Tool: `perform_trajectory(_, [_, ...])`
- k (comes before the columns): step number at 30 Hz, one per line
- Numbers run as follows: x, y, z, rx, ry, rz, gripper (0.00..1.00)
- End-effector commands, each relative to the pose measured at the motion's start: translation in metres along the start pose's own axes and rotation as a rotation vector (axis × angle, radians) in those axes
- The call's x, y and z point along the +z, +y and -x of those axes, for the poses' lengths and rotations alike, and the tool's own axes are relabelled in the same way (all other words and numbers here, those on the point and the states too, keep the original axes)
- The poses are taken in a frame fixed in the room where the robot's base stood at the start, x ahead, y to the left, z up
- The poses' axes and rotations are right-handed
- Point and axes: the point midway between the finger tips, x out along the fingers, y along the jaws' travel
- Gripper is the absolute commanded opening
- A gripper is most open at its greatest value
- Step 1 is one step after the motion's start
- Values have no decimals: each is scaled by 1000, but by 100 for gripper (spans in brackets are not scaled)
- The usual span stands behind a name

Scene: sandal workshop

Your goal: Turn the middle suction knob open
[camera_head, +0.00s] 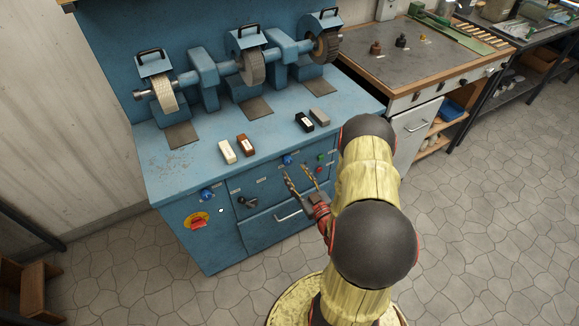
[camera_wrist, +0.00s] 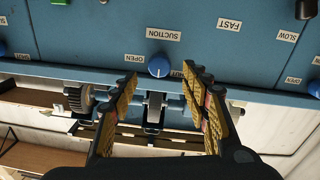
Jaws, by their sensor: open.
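The middle suction knob (camera_head: 287,159) is a round blue knob on the front of the blue grinding bench (camera_head: 166,162). In the wrist view, which looks upside down, the knob (camera_wrist: 159,65) sits under a SUCTION label, with an OPEN label on its left and another label partly hidden by a finger on its right. My gripper (camera_head: 296,173) is open in front of the panel, with its fingertips (camera_wrist: 160,74) on either side of the knob in the picture.
Other blue knobs sit left (camera_head: 206,194) and, in the wrist view, at the picture's left edge (camera_wrist: 3,48). A black speed knob (camera_wrist: 305,9), red emergency switch (camera_head: 198,222) and drawer handle (camera_head: 289,215) are nearby. Several polishing blocks lie on top. My arm hides the bench's right front.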

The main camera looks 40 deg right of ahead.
Motion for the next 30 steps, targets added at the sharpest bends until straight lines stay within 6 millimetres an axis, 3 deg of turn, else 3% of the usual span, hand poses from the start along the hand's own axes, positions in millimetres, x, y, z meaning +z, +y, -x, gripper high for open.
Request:
perform_trajectory(6, [2,-1,-34,-2,1,0,46])
perform_trajectory(12, [1,0,-51,0,-1,0,46])
perform_trajectory(21, [0,0,-53,1,-2,-1,46])
perform_trajectory(30, [0,0,-53,1,-2,-1,30])
